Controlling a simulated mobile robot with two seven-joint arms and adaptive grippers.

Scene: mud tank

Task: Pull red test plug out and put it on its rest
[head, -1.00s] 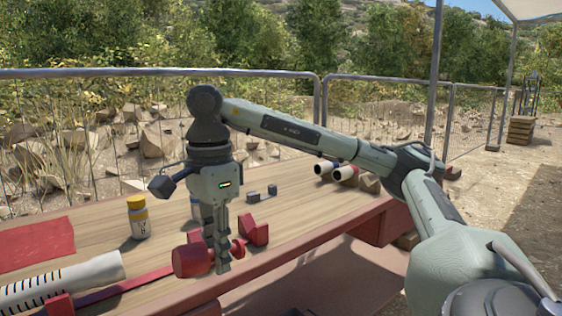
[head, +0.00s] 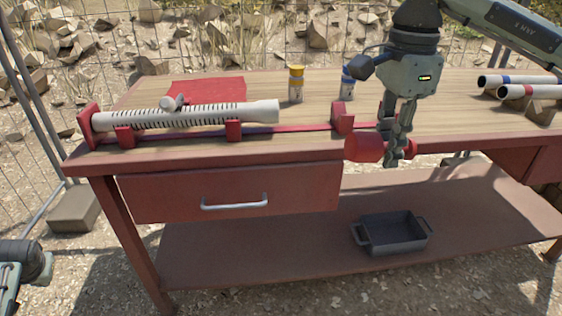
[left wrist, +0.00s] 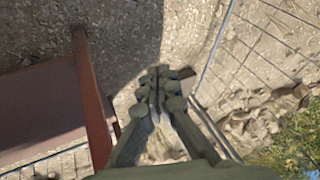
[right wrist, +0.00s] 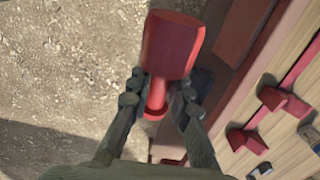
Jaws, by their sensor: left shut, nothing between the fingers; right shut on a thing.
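The red test plug (head: 364,147) has a thick round head and a thinner shank. My right gripper (head: 394,158) is shut on it and holds it tilted to level by the table's front edge, clear of the white slotted pipe (head: 190,116). In the right wrist view the plug (right wrist: 172,46) has its shank between the fingertips (right wrist: 157,92), over the ground beside the table. Red blocks stand on the tabletop, one (head: 342,118) near the plug; I cannot tell which is its rest. My left gripper (left wrist: 157,84) is shut and empty, over gravel beside a table leg.
The wooden table (head: 290,132) also bears a yellow-capped bottle (head: 296,84), a blue-capped bottle (head: 348,82), a red cloth (head: 208,92) and white pipes (head: 530,91) at right. A grey bin (head: 390,234) sits on the lower shelf. Wire fencing stands behind.

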